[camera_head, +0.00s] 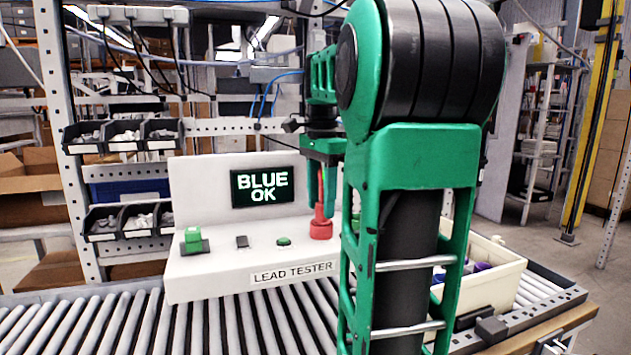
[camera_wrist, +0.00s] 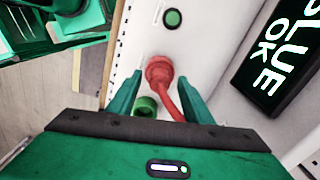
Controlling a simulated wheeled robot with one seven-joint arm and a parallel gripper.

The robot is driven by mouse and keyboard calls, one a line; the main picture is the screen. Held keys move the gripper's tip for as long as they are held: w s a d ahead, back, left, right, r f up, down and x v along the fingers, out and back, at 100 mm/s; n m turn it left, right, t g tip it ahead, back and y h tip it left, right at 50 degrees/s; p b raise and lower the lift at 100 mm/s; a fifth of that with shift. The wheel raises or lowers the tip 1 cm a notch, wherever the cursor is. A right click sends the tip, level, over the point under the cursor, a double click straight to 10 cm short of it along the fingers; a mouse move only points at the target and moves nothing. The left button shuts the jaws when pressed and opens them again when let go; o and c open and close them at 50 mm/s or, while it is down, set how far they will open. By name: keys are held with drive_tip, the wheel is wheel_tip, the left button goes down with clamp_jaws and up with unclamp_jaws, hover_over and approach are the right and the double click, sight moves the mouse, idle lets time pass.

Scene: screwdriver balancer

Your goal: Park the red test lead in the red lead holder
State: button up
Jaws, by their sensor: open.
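The white lead tester (camera_head: 220,276) stands on the roller conveyor, and its screen (camera_head: 262,187) reads "BLUE OK". A red round holder (camera_head: 321,230) sits on its top near the right end. The red lead (camera_head: 319,212) stands upright in or on it; the exact seat is hard to see. In the wrist view the red lead (camera_wrist: 186,102) rises from the red holder (camera_wrist: 158,68) between my fingers. My gripper (camera_head: 322,190) points down over it. In the wrist view my gripper (camera_wrist: 160,78) is open, with gaps beside the lead.
A green button (camera_head: 284,241), a black switch (camera_head: 242,241) and a green block (camera_head: 194,240) lie to the left. A cream bin (camera_head: 490,272) stands at the right. My arm hides the tester's right end.

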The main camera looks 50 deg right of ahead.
wheel_tip(320, 180, up, 9)
drive_tip(key=shift+r, duration=0.15)
idle(0.8)
idle(0.6)
